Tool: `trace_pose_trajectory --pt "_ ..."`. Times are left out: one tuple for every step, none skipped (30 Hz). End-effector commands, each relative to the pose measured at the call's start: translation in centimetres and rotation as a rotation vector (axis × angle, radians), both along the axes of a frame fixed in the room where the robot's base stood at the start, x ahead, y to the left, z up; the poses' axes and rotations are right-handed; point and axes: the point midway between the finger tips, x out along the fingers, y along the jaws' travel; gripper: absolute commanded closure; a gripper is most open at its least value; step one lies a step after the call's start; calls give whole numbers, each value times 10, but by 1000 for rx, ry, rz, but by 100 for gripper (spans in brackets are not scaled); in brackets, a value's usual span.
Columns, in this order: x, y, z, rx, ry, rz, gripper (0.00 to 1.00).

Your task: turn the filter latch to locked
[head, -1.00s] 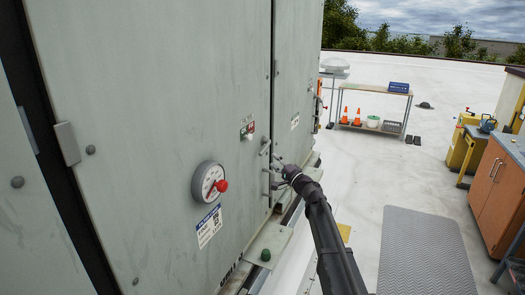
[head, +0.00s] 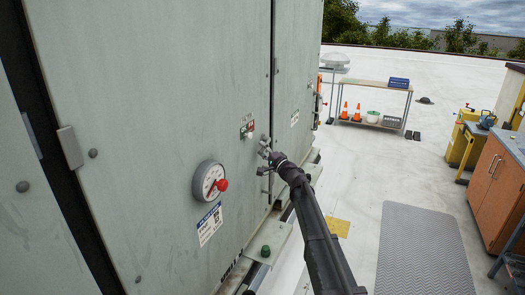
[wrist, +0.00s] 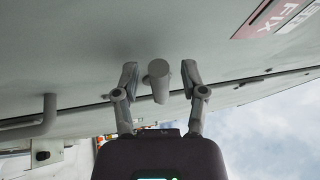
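In the wrist view my gripper (wrist: 160,92) is open. Its two fingers stand on either side of a grey round-ended handle (wrist: 157,85) that sticks out from the grey panel, with a small gap on each side. It looks like the latch handle, but no marking on it can be read. In the head view my gripper (head: 267,161) is close against the cabinet door beside the grey latch hardware (head: 264,143), near the door seam. The fingers are small there and partly merge with the hardware. Which way the latch is turned cannot be told.
A gauge with a red knob (head: 211,181) is on the door left of my gripper. A grey bar handle (wrist: 45,118) is left in the wrist view. A red-and-white label (wrist: 275,16) is at upper right. A grey mat (head: 424,250) lies on the open roof floor.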

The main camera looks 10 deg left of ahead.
Motion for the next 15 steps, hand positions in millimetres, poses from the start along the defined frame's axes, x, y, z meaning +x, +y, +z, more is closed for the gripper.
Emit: trace_pose_trajectory --pt "0 0 0 0 0 0 65" --pt "0 0 0 0 0 0 74" --pt "0 0 0 0 0 0 85" --pt "0 0 0 0 0 0 94" --pt "0 0 0 0 0 0 100" --pt "0 0 0 0 0 0 100" --pt "0 0 0 0 0 0 100" --pt "0 0 0 0 0 0 100" --pt "0 0 0 0 0 0 100" --pt "0 0 0 0 0 0 100" --pt "0 0 0 0 0 0 100" --pt "0 0 0 -1 -1 0 100" --pt "0 0 0 0 -1 0 100" --pt "0 0 -1 -1 -3 0 100" --pt "0 0 -1 -2 -7 0 100"
